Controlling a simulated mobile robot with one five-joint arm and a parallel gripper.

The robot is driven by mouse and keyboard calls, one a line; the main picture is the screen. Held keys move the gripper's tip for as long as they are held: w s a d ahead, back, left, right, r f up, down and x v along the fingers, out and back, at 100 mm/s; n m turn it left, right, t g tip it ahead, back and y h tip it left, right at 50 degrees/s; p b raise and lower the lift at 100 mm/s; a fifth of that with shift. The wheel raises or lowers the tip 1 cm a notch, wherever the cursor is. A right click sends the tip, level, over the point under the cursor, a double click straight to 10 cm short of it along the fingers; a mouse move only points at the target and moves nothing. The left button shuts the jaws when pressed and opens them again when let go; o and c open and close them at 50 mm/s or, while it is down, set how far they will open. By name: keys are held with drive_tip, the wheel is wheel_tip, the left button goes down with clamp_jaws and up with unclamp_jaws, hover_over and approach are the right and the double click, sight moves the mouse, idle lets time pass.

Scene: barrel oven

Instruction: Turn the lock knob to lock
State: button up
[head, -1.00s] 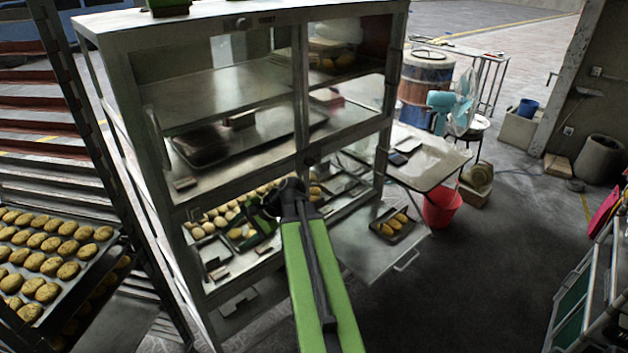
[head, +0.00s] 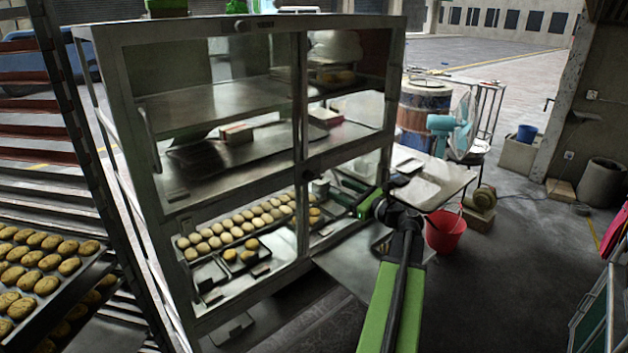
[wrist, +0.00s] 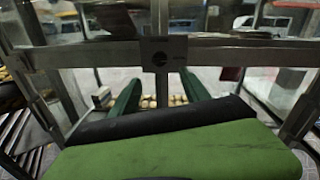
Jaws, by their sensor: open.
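The lock knob (head: 309,175) is a small dark round knob on the metal middle frame of the glass-fronted cabinet (head: 215,178). In the wrist view the knob (wrist: 160,59) sits on a dark square plate, just above and between the fingertips. My gripper (head: 333,190) reaches in from the right in the head view, close to the knob. Its two green fingers in the wrist view (wrist: 161,88) are apart with nothing between them. I see no contact with the knob. The knob's exact turn angle is too small to tell.
Trays of round buns (head: 235,228) lie behind the cabinet's lower glass. A bun rack (head: 60,285) stands at the left. A side table (head: 440,185), red bucket (head: 444,232) and blue fan (head: 455,125) stand at the right.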

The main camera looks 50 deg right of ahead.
sight(313, 177)
drive_tip(key=w, duration=1.2)
drive_tip(key=shift+c, duration=0.4)
clamp_jaws()
